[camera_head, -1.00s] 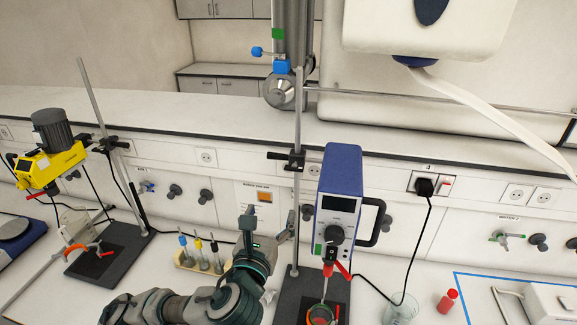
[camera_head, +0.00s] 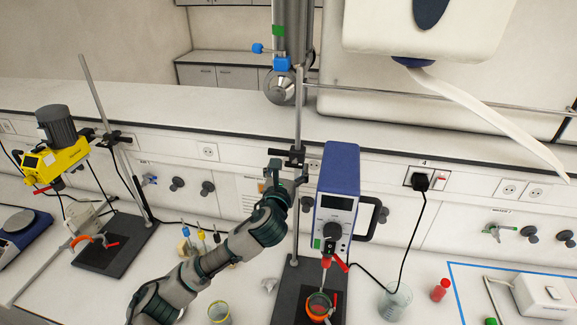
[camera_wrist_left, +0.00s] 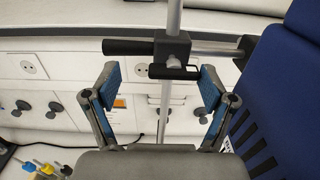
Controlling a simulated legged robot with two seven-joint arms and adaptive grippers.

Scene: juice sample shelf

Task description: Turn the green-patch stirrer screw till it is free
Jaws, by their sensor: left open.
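The blue stirrer (camera_head: 340,185) has a small green patch (camera_head: 317,243) low on its front and hangs on an upright rod. A dark clamp (camera_head: 296,158) joins it to the rod. A black screw handle (camera_head: 277,152) sticks out to the left of this clamp. In the wrist view the clamp (camera_wrist_left: 174,50) and the left-pointing screw handle (camera_wrist_left: 126,47) sit above the fingertips, and a second dark screw end (camera_wrist_left: 173,72) points towards me between them. My left gripper (camera_head: 286,172) is open and empty, just below the clamp. My right gripper is not in view.
The stirrer's bulky housing (camera_wrist_left: 298,75) stands close to the gripper's right. A yellow stirrer (camera_head: 55,160) hangs on another stand at left. A beaker (camera_head: 395,301), a red bottle (camera_head: 440,290) and a beaker (camera_head: 219,314) stand on the bench.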

